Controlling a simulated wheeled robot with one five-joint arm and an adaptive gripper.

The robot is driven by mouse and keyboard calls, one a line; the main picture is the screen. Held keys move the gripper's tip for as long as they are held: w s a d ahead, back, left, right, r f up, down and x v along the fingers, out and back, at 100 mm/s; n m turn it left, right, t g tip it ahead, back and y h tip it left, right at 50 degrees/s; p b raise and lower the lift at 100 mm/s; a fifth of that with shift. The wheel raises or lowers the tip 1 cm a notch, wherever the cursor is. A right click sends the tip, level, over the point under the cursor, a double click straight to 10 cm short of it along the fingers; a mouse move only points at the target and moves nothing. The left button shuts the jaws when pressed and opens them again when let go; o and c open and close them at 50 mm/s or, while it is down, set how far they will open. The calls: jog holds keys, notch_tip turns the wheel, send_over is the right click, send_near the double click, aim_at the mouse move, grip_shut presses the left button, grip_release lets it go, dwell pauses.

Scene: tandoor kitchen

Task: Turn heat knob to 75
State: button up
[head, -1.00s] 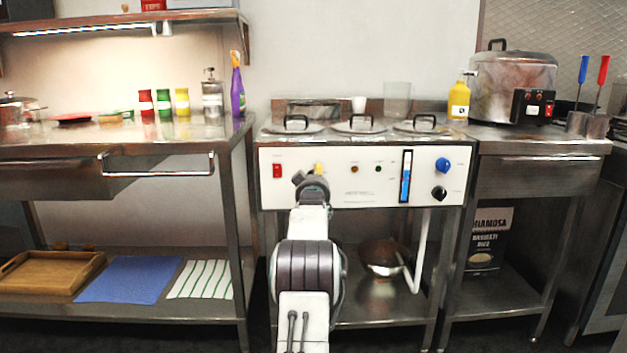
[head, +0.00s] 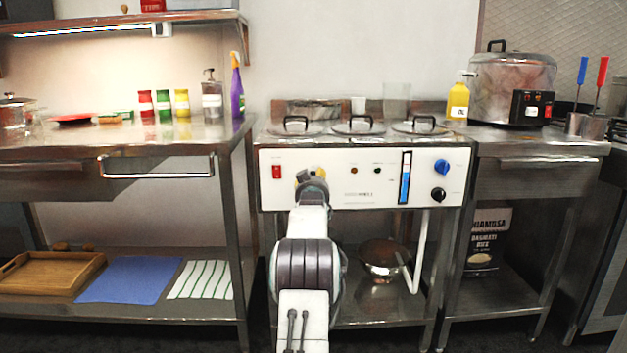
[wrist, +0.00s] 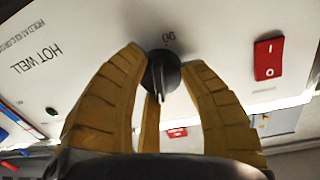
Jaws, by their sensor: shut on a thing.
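The white control panel (head: 345,185) of the steel counter unit faces me. In the head view my gripper (head: 312,176) is against the panel's left part and hides this knob.
A red switch (head: 277,171) is left of my gripper; it also shows in the wrist view (wrist: 268,58). Small indicator lights, a blue level gauge (head: 405,178), a blue knob (head: 442,166) and a black knob (head: 438,195) are to the right. Lidded wells (head: 358,127) are above.

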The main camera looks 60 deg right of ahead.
jog(key=shift+r+m+p, duration=0.15)
jog(key=shift+m+p, duration=0.05)
jog(key=shift+m, duration=0.85)
jog(key=shift+r+m+p, duration=0.15)
jog(key=shift+m, duration=0.9)
jog(key=shift+r, duration=0.1)
jog(key=o, duration=1.2)
jog(key=shift+f, duration=0.25)
jog(key=shift+a, duration=0.15)
jog(key=v, duration=1.1)
jog(key=shift+s+a+r, duration=0.15)
jog(key=shift+s+a, duration=0.05)
jog(key=shift+a, duration=0.1)
